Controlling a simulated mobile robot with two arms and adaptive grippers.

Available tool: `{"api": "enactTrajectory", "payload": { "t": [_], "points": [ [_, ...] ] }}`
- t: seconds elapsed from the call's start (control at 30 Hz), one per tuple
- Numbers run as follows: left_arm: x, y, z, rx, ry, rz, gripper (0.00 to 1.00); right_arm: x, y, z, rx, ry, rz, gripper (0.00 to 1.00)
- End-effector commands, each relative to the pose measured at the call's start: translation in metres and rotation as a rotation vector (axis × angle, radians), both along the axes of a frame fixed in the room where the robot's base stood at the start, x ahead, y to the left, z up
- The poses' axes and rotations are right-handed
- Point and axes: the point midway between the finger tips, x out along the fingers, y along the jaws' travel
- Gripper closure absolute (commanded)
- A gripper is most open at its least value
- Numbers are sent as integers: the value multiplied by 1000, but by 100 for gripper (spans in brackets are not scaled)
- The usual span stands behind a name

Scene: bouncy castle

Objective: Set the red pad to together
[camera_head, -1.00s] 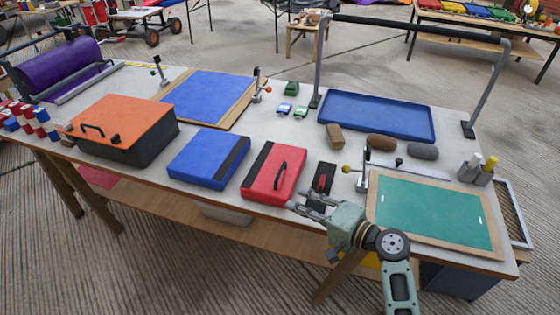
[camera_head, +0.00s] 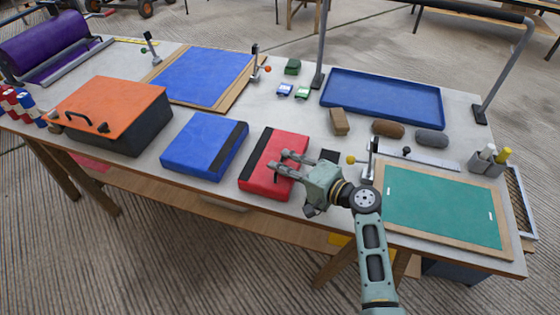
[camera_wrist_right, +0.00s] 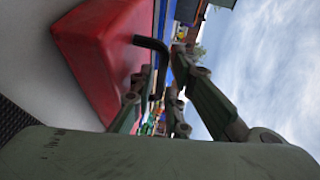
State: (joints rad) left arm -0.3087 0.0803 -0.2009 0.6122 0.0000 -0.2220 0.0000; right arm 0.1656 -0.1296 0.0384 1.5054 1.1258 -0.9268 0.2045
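The red pad (camera_head: 290,142) lies on the table, with a black strip along its left side and a black handle on top. My right gripper (camera_head: 278,162) is over the pad at its handle, with its two fingers apart. In the right wrist view the red pad (camera_wrist_right: 95,50) fills the upper left, and its black handle (camera_wrist_right: 152,43) reaches the space between the fingers (camera_wrist_right: 165,85). Contact with the handle cannot be told. A blue pad (camera_head: 198,145) with a black strip on its right side lies left of the red pad, across a narrow gap. My left gripper is not in view.
An orange-topped box (camera_head: 112,105) stands at the left. A green board (camera_head: 440,205) lies right of my arm. A blue tray (camera_head: 382,97), a brown block (camera_head: 339,122) and two rounded pieces lie behind. A blue panel (camera_head: 205,77) lies at the back.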

Motion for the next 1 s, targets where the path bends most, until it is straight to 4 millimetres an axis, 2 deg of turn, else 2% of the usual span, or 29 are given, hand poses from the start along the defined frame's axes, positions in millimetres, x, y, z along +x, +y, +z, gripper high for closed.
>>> {"api": "enactTrajectory", "payload": {
  "t": [0.2, 0.47, 0.63, 1.0],
  "points": [
    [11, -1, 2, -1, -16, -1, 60, 11, 13, -3, 0, 0, 0, 85],
    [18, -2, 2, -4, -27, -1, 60, 12, 14, -4, 0, 0, -1, 85],
    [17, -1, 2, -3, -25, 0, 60, 12, 14, -4, -1, 1, 0, 99],
    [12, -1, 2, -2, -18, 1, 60, 11, 13, -5, 0, 4, -1, 100]
  ]
}}
